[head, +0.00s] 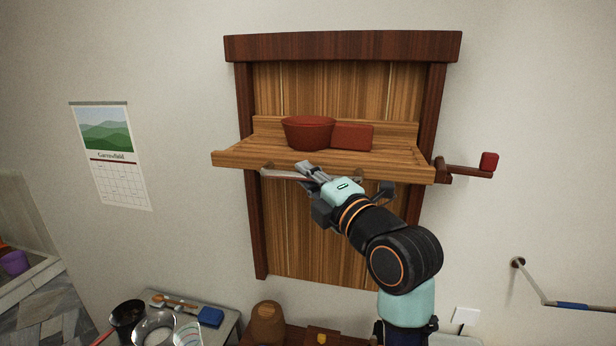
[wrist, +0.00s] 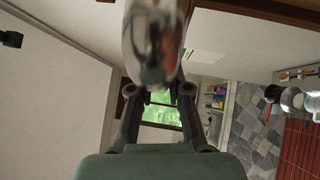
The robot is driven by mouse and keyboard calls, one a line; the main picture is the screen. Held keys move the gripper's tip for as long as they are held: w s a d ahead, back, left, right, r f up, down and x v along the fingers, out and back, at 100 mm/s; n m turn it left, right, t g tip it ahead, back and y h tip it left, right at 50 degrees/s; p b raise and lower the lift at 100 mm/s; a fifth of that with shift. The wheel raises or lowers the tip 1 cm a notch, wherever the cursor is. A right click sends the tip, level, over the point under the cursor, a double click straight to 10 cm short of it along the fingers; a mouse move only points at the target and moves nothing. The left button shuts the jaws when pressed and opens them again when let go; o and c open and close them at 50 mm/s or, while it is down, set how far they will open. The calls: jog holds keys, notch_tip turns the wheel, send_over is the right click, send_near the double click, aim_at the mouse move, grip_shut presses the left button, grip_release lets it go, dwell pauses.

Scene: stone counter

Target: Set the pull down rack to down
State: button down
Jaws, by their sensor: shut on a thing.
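The pull down rack (head: 230,158) is a light wooden shelf in a dark wooden wall frame. It sits about halfway up the frame, with bare back panel above and below. A thin handle bar (head: 280,175) hangs under its front edge. My gripper (head: 307,170) is at this bar and shut on it. In the wrist view, the fingers of my gripper (wrist: 158,92) point up the picture, and a blurred, shiny rounded part fills the top middle. My gripper and arm hide the right part of the bar.
A red bowl (head: 308,133) and a red box (head: 352,136) stand on the shelf. A red-ended lever (head: 489,161) juts out right of the frame. Below are a side table with dishes (head: 158,328) and a brown jar (head: 267,322). A wall rail (head: 570,305) is at lower right.

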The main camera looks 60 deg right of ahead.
notch_tip(320, 180, down, 44)
jog(key=b, duration=3.4)
jog(key=shift+f, duration=0.25)
jog(key=shift+d+f, duration=0.1)
jog(key=c, duration=1.4)
grip_release()
jog(key=shift+o, duration=1.4)
jog(key=v, duration=1.2)
